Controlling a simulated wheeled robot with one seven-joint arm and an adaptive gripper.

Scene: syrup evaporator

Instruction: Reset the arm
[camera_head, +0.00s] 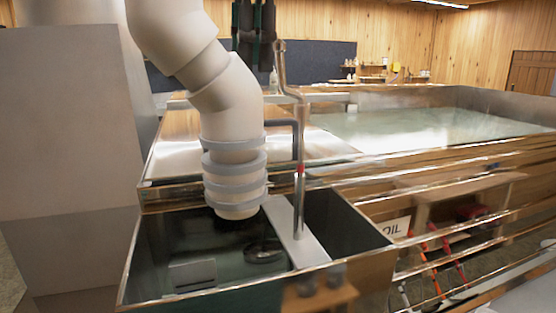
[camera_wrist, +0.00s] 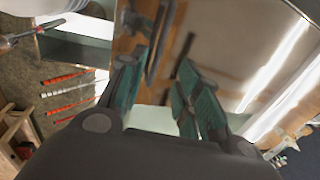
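My gripper (camera_head: 255,38) hangs at the top middle of the head view, dark with green pads, its fingers pointing down. It is high above the back of the metal evaporator (camera_head: 440,118) as seen in the picture. The wrist view also shows my gripper (camera_wrist: 158,78), its two teal-padded fingers apart. I see nothing held between them. Behind the fingers in the wrist view are a brown metal surface and a dark curved handle-like part (camera_wrist: 155,52), which looks apart from the pads.
A thin upright metal pipe (camera_head: 302,180) stands by the front basin (camera_head: 355,225), which holds a dark ring-shaped part (camera_head: 263,252). Metal rails (camera_head: 470,225) run along the right.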

